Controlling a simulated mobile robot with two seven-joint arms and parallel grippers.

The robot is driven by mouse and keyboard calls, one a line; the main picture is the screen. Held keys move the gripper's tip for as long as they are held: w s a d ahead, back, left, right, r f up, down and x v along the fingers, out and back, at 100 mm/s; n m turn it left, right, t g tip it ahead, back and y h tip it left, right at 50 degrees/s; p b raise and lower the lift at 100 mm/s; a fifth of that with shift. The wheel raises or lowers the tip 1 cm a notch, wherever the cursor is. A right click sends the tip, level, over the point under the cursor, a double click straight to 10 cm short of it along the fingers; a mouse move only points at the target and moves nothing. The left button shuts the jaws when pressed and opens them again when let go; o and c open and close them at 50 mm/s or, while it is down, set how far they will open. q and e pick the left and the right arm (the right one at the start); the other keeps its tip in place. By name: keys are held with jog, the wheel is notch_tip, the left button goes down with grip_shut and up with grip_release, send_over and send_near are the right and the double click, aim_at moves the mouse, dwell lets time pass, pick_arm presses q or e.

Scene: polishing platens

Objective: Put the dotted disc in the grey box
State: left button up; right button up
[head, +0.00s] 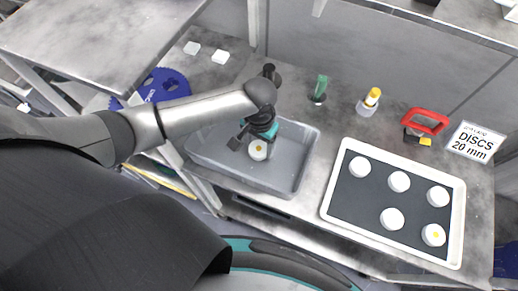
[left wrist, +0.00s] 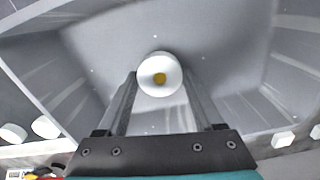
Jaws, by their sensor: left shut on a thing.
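A white disc with an orange-brown dot (head: 258,150) is held between the fingers of my left gripper (head: 256,140). In the left wrist view the disc (left wrist: 147,87) sits between the fingertips, its dotted face toward the camera. The grey box (head: 290,178) is an open rectangular tub on the metal bench. The gripper and disc are over its inside, and its floor and walls also fill much of the left wrist view (left wrist: 230,70). The gap between disc and box floor is hard to judge. My right gripper is not in view.
A white-rimmed tray (head: 334,190) at right holds several white discs, one with a yellow dot (head: 434,235). Behind stand a green-handled tool (head: 320,88), a yellow-capped bottle (head: 370,100), a red-handled item (head: 427,122) and a DISCS 20 mm sign (head: 474,142).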

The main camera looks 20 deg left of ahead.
aim_at(259, 148)
pick_arm(q)
jog(key=shift+f, duration=1.35)
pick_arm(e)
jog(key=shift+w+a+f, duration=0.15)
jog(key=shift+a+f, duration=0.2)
pick_arm(q)
jog(key=shift+f, duration=0.15)
jog(key=o, duration=1.4)
jog(key=shift+o, duration=0.2)
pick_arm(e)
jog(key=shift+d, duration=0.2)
pick_arm(q)
notch_tip(259, 148, up, 12)
jog(key=p, duration=0.2)
jog(key=shift+r, duration=0.2)
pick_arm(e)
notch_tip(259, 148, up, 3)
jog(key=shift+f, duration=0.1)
